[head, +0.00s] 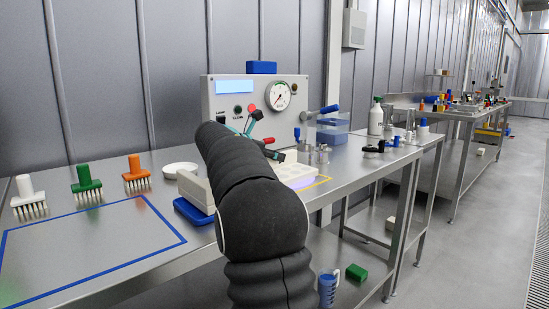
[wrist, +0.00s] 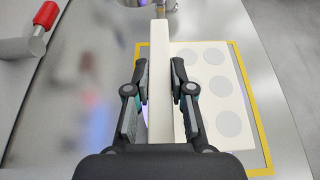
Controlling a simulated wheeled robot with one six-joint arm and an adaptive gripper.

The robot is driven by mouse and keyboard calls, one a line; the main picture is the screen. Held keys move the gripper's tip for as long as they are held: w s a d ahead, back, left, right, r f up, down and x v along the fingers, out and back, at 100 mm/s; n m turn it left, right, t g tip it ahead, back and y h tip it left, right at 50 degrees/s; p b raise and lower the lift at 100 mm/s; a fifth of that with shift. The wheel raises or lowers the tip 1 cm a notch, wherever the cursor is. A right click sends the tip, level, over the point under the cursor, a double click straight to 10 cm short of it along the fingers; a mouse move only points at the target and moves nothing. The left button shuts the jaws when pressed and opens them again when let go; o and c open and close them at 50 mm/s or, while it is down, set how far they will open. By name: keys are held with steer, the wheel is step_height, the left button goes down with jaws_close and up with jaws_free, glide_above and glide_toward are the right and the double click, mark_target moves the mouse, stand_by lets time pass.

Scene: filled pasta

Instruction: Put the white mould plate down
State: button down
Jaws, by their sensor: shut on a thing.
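The white mould plate (wrist: 225,85) shows in the wrist view with several grey round spots. It lies flat inside a yellow outline (wrist: 238,55). My gripper (wrist: 162,75) is shut on a raised white bar at the plate's left side, between its two fingers. In the head view the plate (head: 297,173) is near the right end of the near table, partly behind my arm. A pale purple glow shows beside it. I cannot tell whether its underside touches the tabletop.
The grey gauge box (head: 228,105) stands behind the plate. Metal fittings (head: 316,155) stand close to the plate's far side. Several brushes (head: 87,182) and a blue-outlined area (head: 165,222) are at left. In the wrist view a red-handled tool (wrist: 45,17) lies upper left.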

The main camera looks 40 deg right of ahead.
steer(key=shift+f, duration=0.3)
steer(key=c, duration=1)
jaws_free()
steer(key=shift+r, duration=0.15)
steer(key=v, duration=1.2)
